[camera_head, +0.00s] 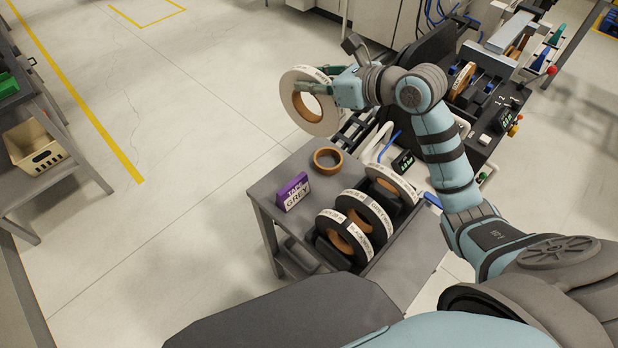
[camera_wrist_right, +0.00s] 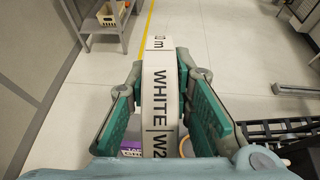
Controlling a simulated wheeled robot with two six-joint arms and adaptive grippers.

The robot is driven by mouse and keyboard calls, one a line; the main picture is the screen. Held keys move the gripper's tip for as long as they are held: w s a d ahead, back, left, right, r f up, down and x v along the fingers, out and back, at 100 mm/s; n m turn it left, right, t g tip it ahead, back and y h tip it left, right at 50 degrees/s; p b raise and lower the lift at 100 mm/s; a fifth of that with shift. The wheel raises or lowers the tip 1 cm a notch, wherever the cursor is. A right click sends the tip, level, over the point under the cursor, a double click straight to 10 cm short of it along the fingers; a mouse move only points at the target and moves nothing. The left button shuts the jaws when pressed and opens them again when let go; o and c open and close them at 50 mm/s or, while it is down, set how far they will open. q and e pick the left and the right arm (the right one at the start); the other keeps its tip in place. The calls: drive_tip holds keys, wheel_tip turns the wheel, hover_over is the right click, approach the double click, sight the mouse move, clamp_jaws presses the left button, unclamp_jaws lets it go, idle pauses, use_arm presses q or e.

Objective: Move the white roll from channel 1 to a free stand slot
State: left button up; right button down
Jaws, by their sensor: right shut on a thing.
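The white roll (camera_head: 286,98), a ring with a brown core, is held in the air in my right gripper (camera_head: 318,82), beyond the small grey table. In the right wrist view, the green fingers of the gripper (camera_wrist_right: 160,75) close on both sides of the roll (camera_wrist_right: 156,95), whose rim reads WHITE. The stand on the table holds several upright rolls: a front roll (camera_head: 336,228), a middle one (camera_head: 374,212) and a back one (camera_head: 402,186). I cannot make out a free slot clearly. My left gripper is not in view.
The banding machine (camera_head: 470,120) is behind my right arm. A beige basket (camera_head: 36,145) sits on a shelf at left. Open floor lies between.

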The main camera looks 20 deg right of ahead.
wheel_tip(320, 180, down, 23)
drive_tip(key=d+h+b, duration=0.1)
drive_tip(key=d+b, duration=0.1)
drive_tip(key=b, duration=0.1)
drive_tip(key=shift+f+m+b, duration=0.15)
drive_tip(key=shift+m+b, duration=0.25)
drive_tip(key=shift+s+d, duration=0.1)
drive_tip(key=shift+f, duration=0.15)
drive_tip(key=c, duration=1.4)
unclamp_jaws()
drive_tip(key=shift+s, duration=0.1)
drive_tip(key=shift+c, duration=0.2)
